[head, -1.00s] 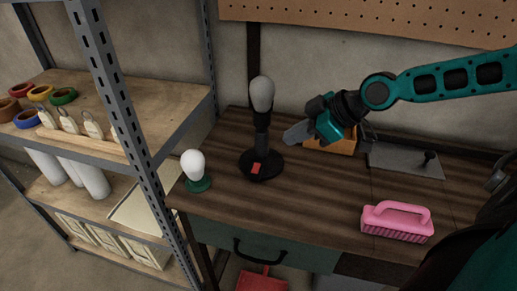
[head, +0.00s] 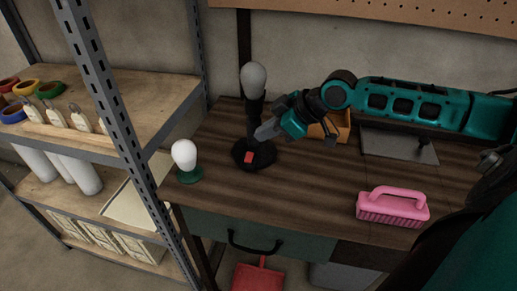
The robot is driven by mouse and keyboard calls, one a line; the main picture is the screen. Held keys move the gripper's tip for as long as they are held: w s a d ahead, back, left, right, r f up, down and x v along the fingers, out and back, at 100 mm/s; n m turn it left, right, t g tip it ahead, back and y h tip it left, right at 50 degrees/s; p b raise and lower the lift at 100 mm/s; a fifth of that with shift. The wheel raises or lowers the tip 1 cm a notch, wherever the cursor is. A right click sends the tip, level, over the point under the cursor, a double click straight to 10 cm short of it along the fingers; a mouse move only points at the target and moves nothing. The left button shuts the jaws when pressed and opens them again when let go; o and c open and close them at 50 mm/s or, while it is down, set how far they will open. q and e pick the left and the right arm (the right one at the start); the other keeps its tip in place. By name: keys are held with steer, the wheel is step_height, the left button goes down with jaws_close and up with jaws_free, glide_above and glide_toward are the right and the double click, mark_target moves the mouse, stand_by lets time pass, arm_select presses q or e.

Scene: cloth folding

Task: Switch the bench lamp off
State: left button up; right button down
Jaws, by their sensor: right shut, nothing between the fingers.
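The bench lamp (head: 253,108) stands upright on the wooden bench, with a grey, unlit-looking bulb on a black stem and a round black base. A red switch (head: 249,158) sits on the front of the base. My right gripper (head: 262,134) reaches in from the right, its shut fingertips beside the lamp's stem, above the right side of the base. I cannot tell whether the fingertips touch the lamp. My left gripper is not in view.
A white bulb in a green holder (head: 186,162) stands at the bench's left edge. A pink brush (head: 393,206) lies front right. Metal shelving (head: 110,105) stands left.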

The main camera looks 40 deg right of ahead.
mark_target(247, 153)
steer(key=f, duration=0.1)
steer(key=w+f, duration=0.1)
steer(key=f, duration=0.1)
steer(key=a+f, duration=0.1)
steer(key=f, duration=0.1)
steer(key=shift+w, duration=0.4)
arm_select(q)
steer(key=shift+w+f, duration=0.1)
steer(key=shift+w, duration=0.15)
arm_select(e)
steer(key=shift+d+f, duration=0.1)
steer(key=shift+f, duration=0.4)
